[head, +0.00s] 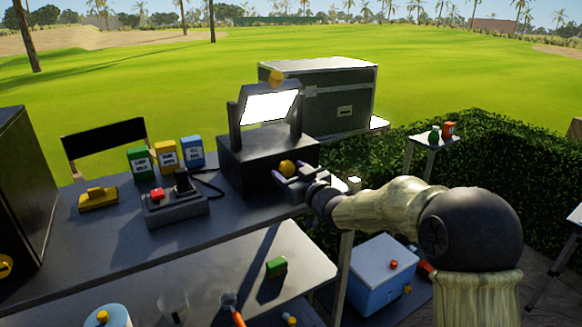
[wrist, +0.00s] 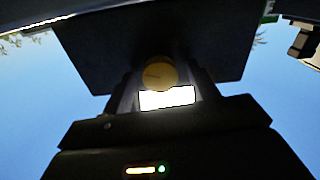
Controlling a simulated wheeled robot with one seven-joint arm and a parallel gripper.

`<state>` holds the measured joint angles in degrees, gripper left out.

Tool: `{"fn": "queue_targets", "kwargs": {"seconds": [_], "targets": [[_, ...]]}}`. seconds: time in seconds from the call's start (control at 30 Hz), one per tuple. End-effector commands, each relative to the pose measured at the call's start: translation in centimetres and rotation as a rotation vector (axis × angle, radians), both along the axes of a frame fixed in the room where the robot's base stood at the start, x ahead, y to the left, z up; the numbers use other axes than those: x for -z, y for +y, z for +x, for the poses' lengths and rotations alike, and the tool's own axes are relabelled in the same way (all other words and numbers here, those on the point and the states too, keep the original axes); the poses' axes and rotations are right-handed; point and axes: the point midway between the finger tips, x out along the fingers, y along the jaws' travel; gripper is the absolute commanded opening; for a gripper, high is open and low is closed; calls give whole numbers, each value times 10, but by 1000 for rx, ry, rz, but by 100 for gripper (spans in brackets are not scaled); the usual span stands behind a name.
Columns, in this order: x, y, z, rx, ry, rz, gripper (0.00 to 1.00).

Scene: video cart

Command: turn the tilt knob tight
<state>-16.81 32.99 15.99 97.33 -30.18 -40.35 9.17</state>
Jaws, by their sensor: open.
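A black monitor-like unit (head: 250,160) with a bright white screen (head: 270,105) stands on the cart top. One round yellow knob (head: 277,77) sits at the top of its screen. A second yellow knob (head: 287,167) is low on the unit, right by my gripper (head: 296,182). No label shows which is the tilt knob. My gripper is open, its fingers close to the lower knob; contact cannot be told. In the wrist view a round yellow knob (wrist: 160,72) is centred above a bright white patch (wrist: 166,98), with dark panels around it.
Left of the unit are a control box (head: 175,207) with a red button, a yellow block (head: 98,198), and green (head: 141,163), yellow (head: 166,155) and blue (head: 191,151) boxes. A large case (head: 340,98) stands behind. A lower shelf (head: 300,250) holds small items.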

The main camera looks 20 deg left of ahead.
Motion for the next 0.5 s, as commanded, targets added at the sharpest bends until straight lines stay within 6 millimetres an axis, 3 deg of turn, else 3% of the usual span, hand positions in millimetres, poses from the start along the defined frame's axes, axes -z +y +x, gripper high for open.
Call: {"fn": "queue_targets", "kwargs": {"seconds": [0.3, 0.5], "targets": [[0, 2, 2, 1, -1, -1, 59], [0, 2, 2, 1, -1, -1, 22]]}}
